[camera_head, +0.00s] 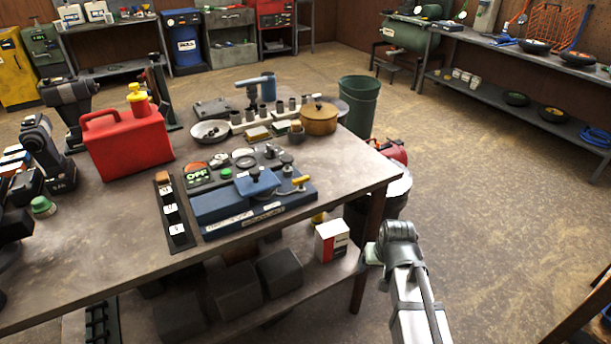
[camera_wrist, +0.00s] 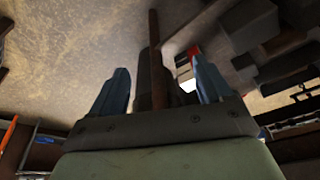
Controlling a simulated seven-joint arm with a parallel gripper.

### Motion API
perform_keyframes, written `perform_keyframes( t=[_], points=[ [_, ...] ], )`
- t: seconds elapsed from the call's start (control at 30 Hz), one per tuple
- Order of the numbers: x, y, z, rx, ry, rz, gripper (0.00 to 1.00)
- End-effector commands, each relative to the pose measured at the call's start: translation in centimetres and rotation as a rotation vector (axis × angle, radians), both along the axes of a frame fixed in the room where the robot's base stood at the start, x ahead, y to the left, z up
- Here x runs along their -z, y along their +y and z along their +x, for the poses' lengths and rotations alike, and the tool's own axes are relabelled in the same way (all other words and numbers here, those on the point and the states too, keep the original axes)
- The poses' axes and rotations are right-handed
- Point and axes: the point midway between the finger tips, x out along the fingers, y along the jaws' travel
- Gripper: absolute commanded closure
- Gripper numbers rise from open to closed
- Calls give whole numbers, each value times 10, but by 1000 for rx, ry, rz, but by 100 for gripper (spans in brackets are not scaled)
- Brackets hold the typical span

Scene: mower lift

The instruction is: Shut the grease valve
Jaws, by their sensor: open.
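A blue lift unit (camera_head: 250,200) with labels along its front sits near the table's front edge in the head view. A small yellow-handled lever (camera_head: 301,181) stands at its right end; it may be the grease valve, but I cannot read a label naming it or tell its setting. My gripper (camera_wrist: 160,76) shows in the wrist view with two blue fingers spread apart and nothing between them. In the head view my arm's end is right of the table, below the tabletop and apart from the blue unit. The fingers are hard to make out there.
The table (camera_head: 110,240) also holds a red fuel can (camera_head: 125,145), a switch strip (camera_head: 174,210) and a brown pot (camera_head: 318,120). A red-and-white box (camera_head: 332,240) stands on the lower shelf near my arm. The floor (camera_head: 480,210) to the right is open.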

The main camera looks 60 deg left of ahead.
Motion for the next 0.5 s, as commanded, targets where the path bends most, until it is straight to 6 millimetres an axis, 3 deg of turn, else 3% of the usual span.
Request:
perform_keyframes(
  t=[0.03, 0.2, 0.5],
  points=[
    [-20, 20, -6, -24, -13, 23, 21],
    [-82, 67, -31, -93, -42, 87, 21],
    [-200, 132, -79, -210, -81, 194, 21]
  ],
)
